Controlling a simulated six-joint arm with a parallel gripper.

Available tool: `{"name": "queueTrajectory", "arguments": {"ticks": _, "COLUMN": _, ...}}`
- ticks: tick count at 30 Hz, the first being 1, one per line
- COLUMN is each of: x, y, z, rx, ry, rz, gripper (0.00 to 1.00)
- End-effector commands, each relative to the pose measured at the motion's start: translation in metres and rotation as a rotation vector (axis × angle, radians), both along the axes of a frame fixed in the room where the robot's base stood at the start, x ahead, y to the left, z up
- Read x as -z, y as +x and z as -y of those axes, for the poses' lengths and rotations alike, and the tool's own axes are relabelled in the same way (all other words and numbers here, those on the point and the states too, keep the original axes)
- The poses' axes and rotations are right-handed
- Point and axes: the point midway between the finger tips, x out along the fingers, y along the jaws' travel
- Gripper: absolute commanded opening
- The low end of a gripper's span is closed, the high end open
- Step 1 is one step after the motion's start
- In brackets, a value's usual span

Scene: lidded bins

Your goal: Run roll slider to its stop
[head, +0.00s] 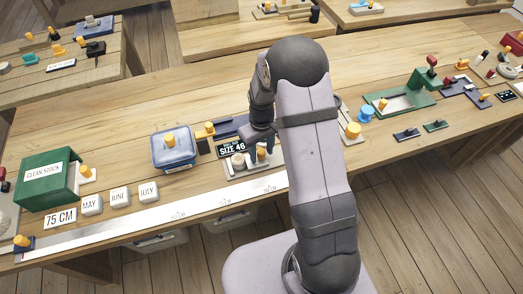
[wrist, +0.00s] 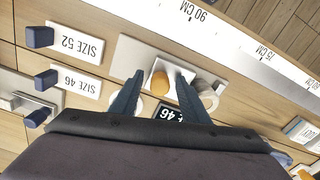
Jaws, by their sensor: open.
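In the wrist view an orange knob (wrist: 160,82) stands on a pale plate (wrist: 137,52). A pale round roll (wrist: 207,94) is beside it, to the right. My gripper (wrist: 159,78) is open, with one dark finger on each side of the knob. I cannot tell whether either finger touches it. In the head view the orange knob (head: 262,155) and the roll (head: 238,160) show beside a black SIZE 46 sign (head: 231,148). My gripper (head: 263,145) is partly hidden behind my arm there.
A long white ruler strip (head: 140,233) runs along the front table edge. A blue lidded bin (head: 172,150) and a green CLEAN STOCK bin (head: 47,180) stand left. In the wrist view, SIZE 52 (wrist: 75,43) and SIZE 46 (wrist: 68,82) labels sit by dark knobs.

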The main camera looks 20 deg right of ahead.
Motion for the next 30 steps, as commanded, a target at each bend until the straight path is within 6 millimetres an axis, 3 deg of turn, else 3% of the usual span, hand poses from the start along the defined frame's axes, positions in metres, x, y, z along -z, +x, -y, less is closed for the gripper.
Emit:
{"name": "queueTrajectory", "arguments": {"ticks": 2, "x": 0.000, "y": 0.000, "z": 0.000, "rx": 0.000, "ry": 0.000, "rz": 0.000, "gripper": 0.41}}
{"name": "queueTrajectory", "arguments": {"ticks": 7, "x": 0.000, "y": 0.000, "z": 0.000, "rx": 0.000, "ry": 0.000, "rz": 0.000, "gripper": 0.01}}
{"name": "queueTrajectory", "arguments": {"ticks": 8, "x": 0.000, "y": 0.000, "z": 0.000, "rx": 0.000, "ry": 0.000, "rz": 0.000, "gripper": 0.00}}
{"name": "queueTrajectory", "arguments": {"ticks": 13, "x": 0.000, "y": 0.000, "z": 0.007, "rx": 0.003, "ry": 0.000, "rz": 0.000, "gripper": 0.00}}
{"name": "queueTrajectory", "arguments": {"ticks": 19, "x": 0.000, "y": 0.000, "z": 0.033, "rx": 0.003, "ry": 0.000, "rz": -0.001, "gripper": 0.00}}
{"name": "queueTrajectory", "arguments": {"ticks": 27, "x": -0.001, "y": 0.000, "z": 0.034, "rx": -0.001, "ry": -0.001, "rz": 0.000, "gripper": 0.00}}
{"name": "queueTrajectory", "arguments": {"ticks": 28, "x": -0.001, "y": 0.000, "z": 0.034, "rx": -0.001, "ry": -0.001, "rz": 0.000, "gripper": 0.30}}
{"name": "queueTrajectory", "arguments": {"ticks": 30, "x": -0.001, "y": 0.000, "z": 0.034, "rx": -0.001, "ry": 0.000, "rz": 0.000, "gripper": 0.41}}
